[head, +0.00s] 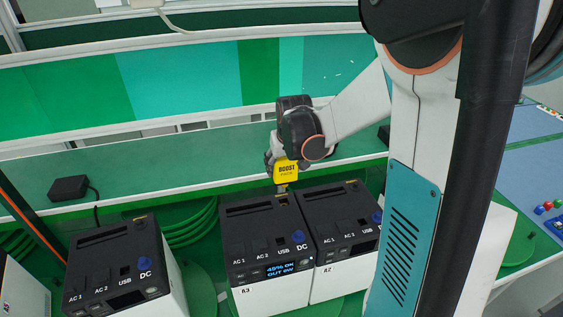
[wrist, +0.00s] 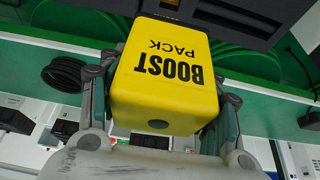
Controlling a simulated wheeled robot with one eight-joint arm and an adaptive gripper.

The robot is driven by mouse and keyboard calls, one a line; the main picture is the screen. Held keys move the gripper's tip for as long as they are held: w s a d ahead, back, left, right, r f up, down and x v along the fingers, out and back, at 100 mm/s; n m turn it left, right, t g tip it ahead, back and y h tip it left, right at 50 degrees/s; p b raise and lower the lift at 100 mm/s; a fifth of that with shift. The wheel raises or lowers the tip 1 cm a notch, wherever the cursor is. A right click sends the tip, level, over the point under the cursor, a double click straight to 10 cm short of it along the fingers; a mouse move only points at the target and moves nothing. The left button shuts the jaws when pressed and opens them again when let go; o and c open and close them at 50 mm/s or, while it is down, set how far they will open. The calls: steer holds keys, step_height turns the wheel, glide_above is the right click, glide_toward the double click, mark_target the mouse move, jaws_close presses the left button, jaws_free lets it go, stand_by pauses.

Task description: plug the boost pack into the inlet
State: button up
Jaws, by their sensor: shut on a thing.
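The yellow boost pack (head: 287,173) is held in my gripper (head: 281,163), above the rear right corner of the black power station R3 (head: 262,225). The inlet (head: 283,199) seems to be the small opening at that corner, just below the pack. I cannot tell whether the pack's lower end touches it. In the wrist view the pack (wrist: 163,95) sits between both fingers, with its lettering upside down. Its far end reaches the edge of a dark station (wrist: 225,22), and its plug end is hidden there.
Station R2 (head: 345,215) stands close against R3's right side. Another station (head: 118,265) stands to the left, with a gap between. A black adapter (head: 69,188) with a cable lies on the green shelf (head: 160,165) behind. Green round turntables show below.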

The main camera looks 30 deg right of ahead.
mark_target(287, 174)
steer(key=shift+f+b, duration=1.4)
steer(key=shift+f, duration=1)
steer(key=shift+f+b, duration=0.9)
steer(key=shift+f, duration=0.1)
steer(key=shift+f+b, duration=1.3)
steer(key=shift+b, duration=0.15)
steer(key=o, duration=1.9)
steer(key=shift+c, duration=0.2)
steer(key=v, duration=1.2)
steer(key=shift+s+a, duration=0.1)
steer(key=shift+s, duration=0.15)
